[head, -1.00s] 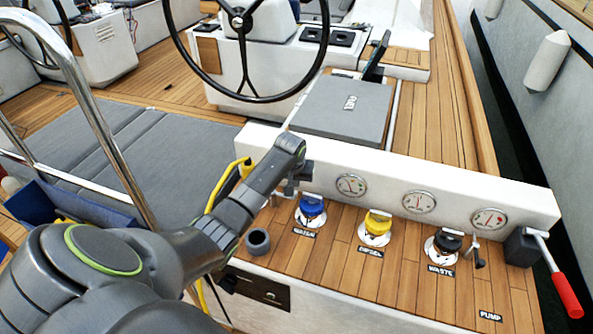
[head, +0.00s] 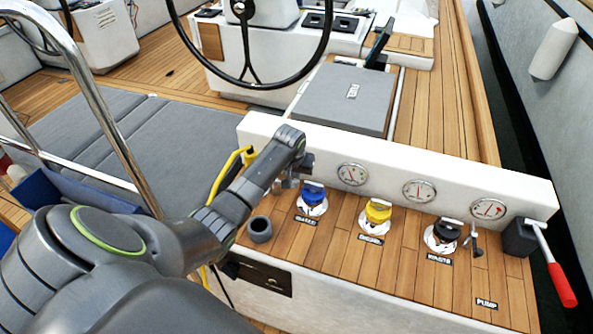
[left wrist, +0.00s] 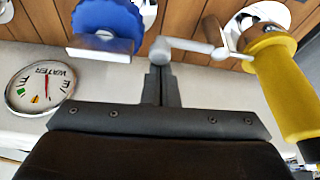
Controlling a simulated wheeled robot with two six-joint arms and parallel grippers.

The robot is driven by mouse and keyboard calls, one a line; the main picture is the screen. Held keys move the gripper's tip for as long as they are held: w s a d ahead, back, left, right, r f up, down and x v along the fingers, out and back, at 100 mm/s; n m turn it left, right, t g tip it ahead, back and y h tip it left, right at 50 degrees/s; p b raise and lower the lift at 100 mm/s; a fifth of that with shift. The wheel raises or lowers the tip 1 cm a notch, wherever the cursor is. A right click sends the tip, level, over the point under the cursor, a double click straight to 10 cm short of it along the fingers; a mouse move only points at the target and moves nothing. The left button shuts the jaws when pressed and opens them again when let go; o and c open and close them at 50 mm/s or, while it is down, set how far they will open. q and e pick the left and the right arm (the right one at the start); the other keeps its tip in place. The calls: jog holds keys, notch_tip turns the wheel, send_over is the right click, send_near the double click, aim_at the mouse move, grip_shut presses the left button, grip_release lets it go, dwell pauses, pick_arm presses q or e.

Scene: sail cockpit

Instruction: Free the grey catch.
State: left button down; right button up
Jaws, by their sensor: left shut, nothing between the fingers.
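A light grey piece with a thin arm running right, apparently the grey catch (left wrist: 163,48), lies at the tips of my left gripper in the left wrist view. Whether they touch I cannot tell. My left gripper (left wrist: 160,85) is shut and empty. In the head view the left gripper (head: 303,168) points down just left of the blue cap (head: 313,192), by the white panel (head: 270,127). My gripper and arm largely hide the catch there. A yellow handle (left wrist: 285,85) stands to the right of the catch in the wrist view. My right gripper is not in view.
The yellow cap (head: 378,211), the black cap (head: 444,234) and a pump with a red handle (head: 562,285) stand to the right on the teak ledge (head: 345,245). A grey cup (head: 260,229) sits near my arm. A steel rail (head: 100,110) rises at left.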

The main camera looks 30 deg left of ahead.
pick_arm(q)
jog(key=shift+s, duration=0.1)
jog(key=m+p, duration=0.1)
jog(key=s+m+p, duration=0.1)
jog(key=m+h+p, duration=0.1)
jog(key=p, duration=0.1)
jog(key=shift+s+d+r, duration=0.2)
jog(key=shift+s+d, duration=0.05)
jog(key=shift+s, duration=0.05)
jog(key=shift+s+m+h+p, duration=0.4)
jog(key=shift+s+m+p, duration=0.2)
jog(key=shift+m, duration=0.3)
jog(key=s+m+h, duration=0.1)
jog(key=m, duration=0.2)
jog(key=s+a+m+g+h, duration=0.1)
jog(key=s+m, duration=0.1)
jog(key=m, duration=0.1)
jog(key=s+a+m, duration=0.1)
jog(key=s+m, duration=0.1)
jog(key=m, duration=0.1)
jog(key=shift+a+f+m+g+h, duration=0.15)
jog(key=shift+f+m+g+h, duration=0.15)
jog(key=shift+m+h, duration=0.1)
jog(key=shift+w, duration=0.15)
jog(key=shift+w+a+b, duration=0.35)
jog(key=shift+w+b, duration=0.05)
jog(key=shift+w, duration=0.25)
